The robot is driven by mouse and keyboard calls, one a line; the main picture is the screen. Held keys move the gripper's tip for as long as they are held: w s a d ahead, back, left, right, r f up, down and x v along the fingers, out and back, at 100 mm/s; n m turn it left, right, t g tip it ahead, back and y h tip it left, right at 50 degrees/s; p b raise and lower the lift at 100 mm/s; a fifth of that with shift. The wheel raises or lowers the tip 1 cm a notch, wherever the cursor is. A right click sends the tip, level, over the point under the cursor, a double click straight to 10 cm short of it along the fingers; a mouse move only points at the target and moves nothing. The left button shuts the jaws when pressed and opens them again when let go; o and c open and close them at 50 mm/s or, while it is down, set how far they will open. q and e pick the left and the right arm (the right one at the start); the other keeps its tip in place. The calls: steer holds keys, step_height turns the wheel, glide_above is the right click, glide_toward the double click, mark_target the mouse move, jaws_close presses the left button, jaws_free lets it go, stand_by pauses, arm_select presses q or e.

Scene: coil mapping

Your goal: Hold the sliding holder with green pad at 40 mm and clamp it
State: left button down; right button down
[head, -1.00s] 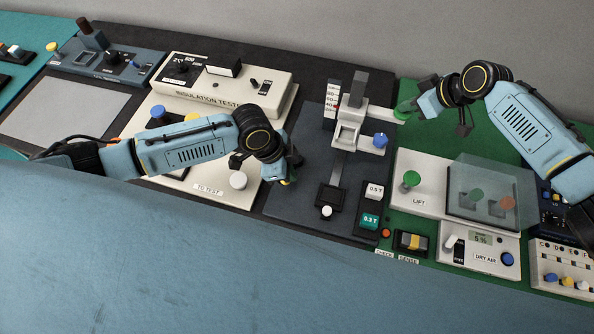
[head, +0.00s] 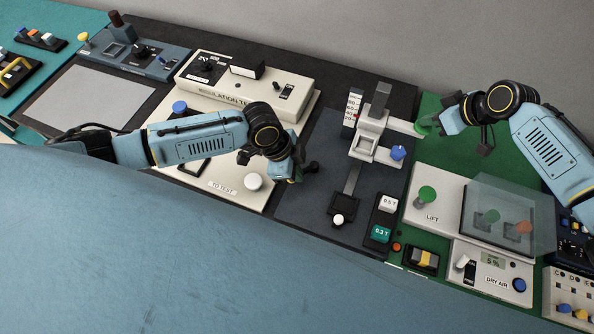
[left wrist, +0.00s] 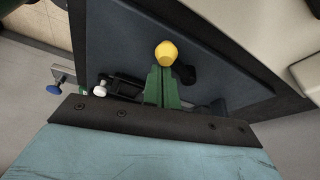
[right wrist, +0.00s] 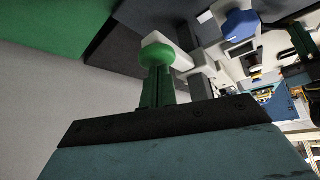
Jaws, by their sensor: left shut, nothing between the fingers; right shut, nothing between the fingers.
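The sliding holder (head: 361,145) is a pale block on an upright slide beside a white scale (head: 352,107) with a red mark; I cannot read its value. Its arm reaches right to a round green pad (head: 423,128), also in the right wrist view (right wrist: 157,54). A blue knob (head: 398,153) sits at the holder's front right. My right gripper (head: 440,123) is shut with its tips at the green pad; contact is unclear. My left gripper (head: 292,178) is shut above the dark plate's left edge. A yellow rounded piece (left wrist: 166,52) appears at its tips; contact is unclear.
The insulation tester (head: 245,87) and a white knob (head: 253,181) are left of the dark plate. White and green weight buttons labelled 0.5 T (head: 388,203) and 0.3 T (head: 380,234) are in front. A lift panel (head: 432,216) with a transparent cover (head: 507,205) is at right.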

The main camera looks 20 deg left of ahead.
arm_select(q)
steer(key=shift+s, duration=0.1)
arm_select(e)
steer(key=shift+f, duration=0.1)
arm_select(q)
steer(key=shift+d, duration=0.35)
steer(key=d, duration=0.1)
steer(key=d+r, duration=0.1)
steer(key=d, duration=0.1)
steer(key=shift+r, duration=0.15)
steer(key=w+v, duration=0.1)
steer(key=v, duration=0.9)
steer(key=shift+r, duration=0.1)
arm_select(e)
step_height(320, 180, up, 8)
stand_by(0.4)
stand_by(0.5)
